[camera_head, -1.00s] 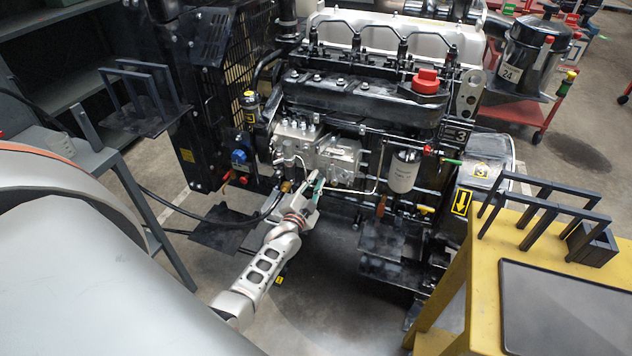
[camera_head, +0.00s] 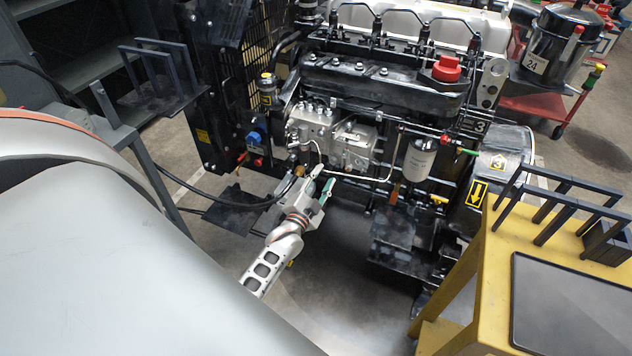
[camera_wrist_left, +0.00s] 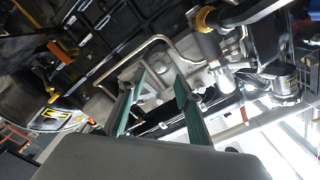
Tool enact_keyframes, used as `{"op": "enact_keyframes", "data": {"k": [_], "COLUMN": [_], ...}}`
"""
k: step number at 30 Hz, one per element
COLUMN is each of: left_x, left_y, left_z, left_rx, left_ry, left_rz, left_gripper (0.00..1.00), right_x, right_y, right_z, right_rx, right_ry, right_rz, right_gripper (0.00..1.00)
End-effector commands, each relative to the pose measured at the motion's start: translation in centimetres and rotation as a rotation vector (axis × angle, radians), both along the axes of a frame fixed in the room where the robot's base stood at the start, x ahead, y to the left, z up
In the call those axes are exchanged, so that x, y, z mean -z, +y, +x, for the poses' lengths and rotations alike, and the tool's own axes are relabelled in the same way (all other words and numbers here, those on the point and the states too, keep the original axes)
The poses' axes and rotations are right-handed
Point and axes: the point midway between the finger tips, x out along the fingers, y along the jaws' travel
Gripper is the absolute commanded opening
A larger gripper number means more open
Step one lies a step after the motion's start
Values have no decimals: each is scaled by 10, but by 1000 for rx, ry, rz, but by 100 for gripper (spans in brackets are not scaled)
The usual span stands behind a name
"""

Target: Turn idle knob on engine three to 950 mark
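Engine three (camera_head: 385,85) is the dark engine marked with a 3 plate (camera_head: 474,126). Its silver injection pump (camera_head: 345,143) sits on the near side. I cannot make out the idle knob or its 950 mark for certain at this size. My left gripper (camera_head: 323,181) is just below and in front of the pump in the head view, with nothing seen between its fingers. In the left wrist view the two green fingers (camera_wrist_left: 160,85) stand apart, pointing at grey metal parts and a pipe (camera_wrist_left: 130,62). Contact cannot be judged. My right gripper is out of view.
A black hose (camera_head: 240,205) runs close to the left of the gripper. A white filter (camera_head: 420,158) hangs right of the pump. A yellow table (camera_head: 490,290) with a black rack stands at the right. Bare floor (camera_head: 340,260) lies below the gripper.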

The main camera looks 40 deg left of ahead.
Motion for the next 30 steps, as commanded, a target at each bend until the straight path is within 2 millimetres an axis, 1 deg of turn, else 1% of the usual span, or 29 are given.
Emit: {"op": "enact_keyframes", "data": {"k": [1,6,9,12,16,30], "left_x": [1,0,0,0,-1,0], "left_y": [-3,-9,-12,-14,-14,-14], "left_z": [-11,-39,-50,-56,-59,-59], "left_rx": [0,0,-1,0,-1,0], "left_ry": [1,1,1,0,-1,0], "left_rz": [0,-1,0,-1,0,0], "left_gripper": [34,34,34,34,34,34], "right_x": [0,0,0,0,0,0], "right_y": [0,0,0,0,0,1], "right_z": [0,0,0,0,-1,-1], "right_rx": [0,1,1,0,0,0], "right_ry": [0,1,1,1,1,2], "right_rz": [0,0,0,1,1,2], "right_gripper": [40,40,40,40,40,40]}}
